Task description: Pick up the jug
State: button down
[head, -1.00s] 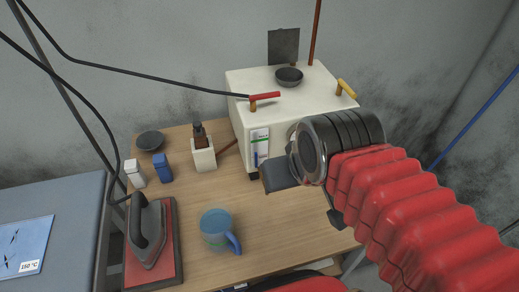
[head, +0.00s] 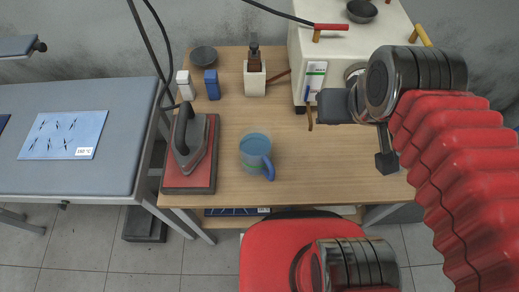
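The jug (head: 255,148), a blue-green cup-like vessel with a blue handle at its lower right, stands upright on the wooden table (head: 310,180) in the head view. My gripper (head: 359,135) is to the right of the jug and apart from it. Its two dark finger pads are spread, with nothing seen between them. Part of the gripper is hidden behind my arm's wrist.
An iron (head: 189,142) on a red pad stands left of the jug. A dark bowl (head: 203,56), a blue box (head: 212,84), a white box (head: 185,84) and a bottle holder (head: 254,80) stand behind it. A white cabinet (head: 320,66) stands at back right. Table in front is clear.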

aim_at(255, 143)
jog(key=u, duration=0.1)
jog(key=k, duration=0.4)
jog(key=u, duration=0.6)
jog(key=k, duration=0.9)
jog(key=u, duration=0.7)
jog(key=i, duration=1.1)
jog(key=z, duration=0.25)
